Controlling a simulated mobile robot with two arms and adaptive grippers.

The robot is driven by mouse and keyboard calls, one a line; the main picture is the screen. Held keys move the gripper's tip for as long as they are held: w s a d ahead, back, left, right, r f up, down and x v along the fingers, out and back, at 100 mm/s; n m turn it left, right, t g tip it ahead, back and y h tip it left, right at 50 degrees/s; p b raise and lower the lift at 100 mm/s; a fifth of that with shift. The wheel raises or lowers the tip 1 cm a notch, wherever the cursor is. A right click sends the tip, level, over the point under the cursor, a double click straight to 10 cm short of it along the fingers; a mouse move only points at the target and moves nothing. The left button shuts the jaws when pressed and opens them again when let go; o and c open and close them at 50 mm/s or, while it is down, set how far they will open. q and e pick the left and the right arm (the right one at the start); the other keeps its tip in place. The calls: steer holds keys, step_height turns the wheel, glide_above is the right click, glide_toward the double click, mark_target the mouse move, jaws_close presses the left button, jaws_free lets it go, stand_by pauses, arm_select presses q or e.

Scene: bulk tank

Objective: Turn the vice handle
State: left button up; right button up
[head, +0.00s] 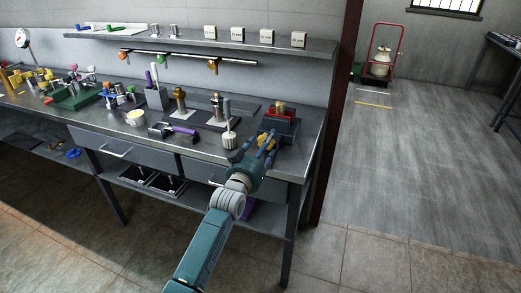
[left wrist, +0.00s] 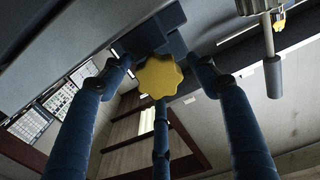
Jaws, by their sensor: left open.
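The vice (head: 283,128) stands at the right end of the steel bench, with red jaws around a small brass-coloured piece (head: 280,107). Its handle is a yellow lobed knob (left wrist: 160,76) on the front, partly hidden in the head view (head: 262,138) by my fingers. My left gripper (head: 265,145) is in front of the vice with its blue fingers spread. In the left wrist view the open fingers (left wrist: 160,80) stand around the knob with gaps at the sides; whether the lower finger touches it I cannot tell. My right gripper is not in view.
A white brush with a grey handle (head: 229,138) stands close left of my gripper. Brass valve fittings (head: 217,108), a purple-handled tool (head: 174,131) and a white tub (head: 135,118) lie farther left. A shelf (head: 200,42) runs above.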

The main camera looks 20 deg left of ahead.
arm_select(q)
steer(key=s, duration=1.1)
steer(key=shift+s+a, duration=0.25)
steer(key=shift+s, duration=0.15)
stand_by(0.4)
steer(key=s+d+f+g, duration=0.1)
steer(key=s+f+g, duration=0.1)
steer(key=f, duration=0.8)
steer(key=s+f+g, duration=0.2)
steer(key=f, duration=0.9)
steer(key=s+d+f+m+g, duration=0.1)
steer(key=s+f+g, duration=0.1)
steer(key=s+f, duration=0.7)
steer(key=s+f+g, duration=0.3)
steer(key=s+f, duration=0.1)
steer(key=f, duration=0.8)
steer(key=s+f+g, duration=0.2)
steer(key=s+f, duration=0.4)
steer(key=s, duration=0.7)
steer(key=s+a+f+g, duration=0.1)
steer(key=s+f+g, duration=0.2)
steer(key=s+f, duration=0.4)
steer(key=s+a+f+m+g, duration=0.1)
steer(key=s+f+g, duration=0.2)
steer(key=s, duration=1.6)
step_height(320, 180, down, 4)
steer(key=shift+s+a+f+y, duration=0.15)
steer(key=shift+s+f+y, duration=0.05)
steer(key=shift+s+y, duration=0.15)
